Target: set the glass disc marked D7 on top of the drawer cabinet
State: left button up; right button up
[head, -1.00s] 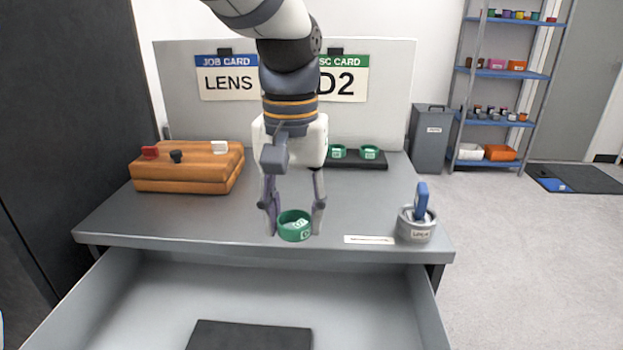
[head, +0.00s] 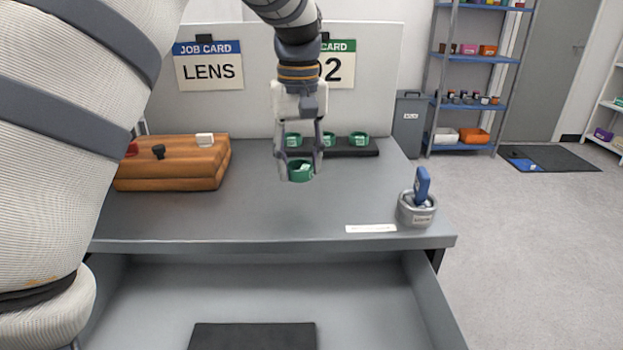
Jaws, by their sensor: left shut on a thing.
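My left gripper (head: 299,160) is shut on a green-rimmed disc (head: 300,173) and holds it over the grey worktop, a little in front of the rack. The pale mark on this disc is too small to read. Several similar green-rimmed discs, one of them at the right end (head: 358,138), sit in a black rack (head: 362,150) at the back of the worktop; their marks are not legible. The grey bench (head: 270,215) has an open drawer (head: 370,290) at its front. I cannot tell whether this is the drawer cabinet. My right gripper is not in view.
A wooden case (head: 175,170) lies at the worktop's left. A grey pot (head: 416,212) with a blue-handled tool stands at the front right, beside a white label strip (head: 371,228). A dark mat (head: 252,337) lies in the drawer. Cards LENS (head: 209,72) and one ending in 2 hang behind.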

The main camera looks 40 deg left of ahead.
aim_at(297, 196)
pick_arm(q)
jog(key=f, duration=0.1)
jog(key=a+f, duration=0.1)
jog(key=f, duration=0.1)
jog(key=w+a+f, duration=0.1)
jog(key=f, duration=0.1)
jog(key=shift+w+f, duration=0.1)
jog(key=shift+f, duration=0.1)
jog(key=shift+d, duration=0.1)
jog(key=o, duration=1.2)
jog(key=shift+f, duration=0.1)
jog(key=shift+c, duration=0.2)
notch_tip(297, 196, up, 12)
jog(key=shift+r, duration=0.15)
